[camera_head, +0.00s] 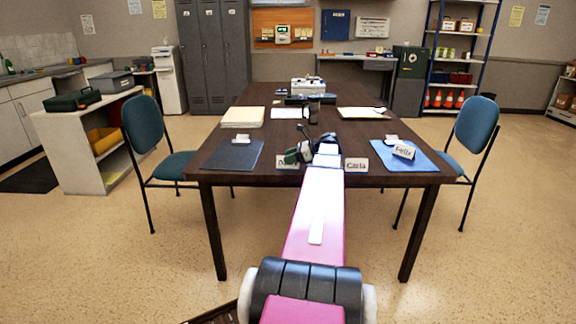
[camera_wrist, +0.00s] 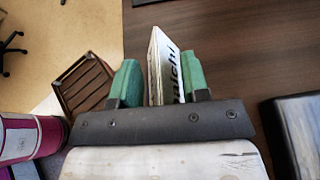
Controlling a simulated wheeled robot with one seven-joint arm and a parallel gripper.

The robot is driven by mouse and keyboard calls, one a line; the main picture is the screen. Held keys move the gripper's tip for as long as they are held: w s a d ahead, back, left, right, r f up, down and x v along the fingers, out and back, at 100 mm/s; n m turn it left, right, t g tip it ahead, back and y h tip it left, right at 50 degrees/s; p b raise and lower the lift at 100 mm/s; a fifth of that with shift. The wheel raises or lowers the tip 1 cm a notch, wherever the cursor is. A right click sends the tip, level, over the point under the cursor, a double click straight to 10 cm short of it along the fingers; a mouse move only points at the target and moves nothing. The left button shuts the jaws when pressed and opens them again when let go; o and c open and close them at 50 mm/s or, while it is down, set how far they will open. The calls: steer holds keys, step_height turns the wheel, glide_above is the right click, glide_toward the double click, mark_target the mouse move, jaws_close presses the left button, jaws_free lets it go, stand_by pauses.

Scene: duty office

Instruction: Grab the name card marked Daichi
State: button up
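The name card marked Daichi (camera_wrist: 161,65) is a white folded card with dark letters; only the end of the name reads in the wrist view. In the head view this card (camera_head: 287,162) is at the table's near edge, with most of its text covered by my gripper (camera_head: 302,152). In the wrist view my gripper's green fingers (camera_wrist: 158,80) stand on either side of the card. A narrow gap shows between the left finger and the card; the right finger is very close to its lettered face. The gripper appears open around it.
A card marked Carla (camera_head: 356,165) stands just right of my gripper on the dark table (camera_head: 325,181). A card marked Felix (camera_head: 403,151) stands on a blue mat (camera_head: 425,162). A dark mat (camera_head: 226,158) lies left. Chairs (camera_head: 143,124) flank the table.

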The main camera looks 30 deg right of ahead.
steer(key=c, duration=0.5)
steer(key=shift+c, duration=0.2)
steer(key=shift+r, duration=0.2)
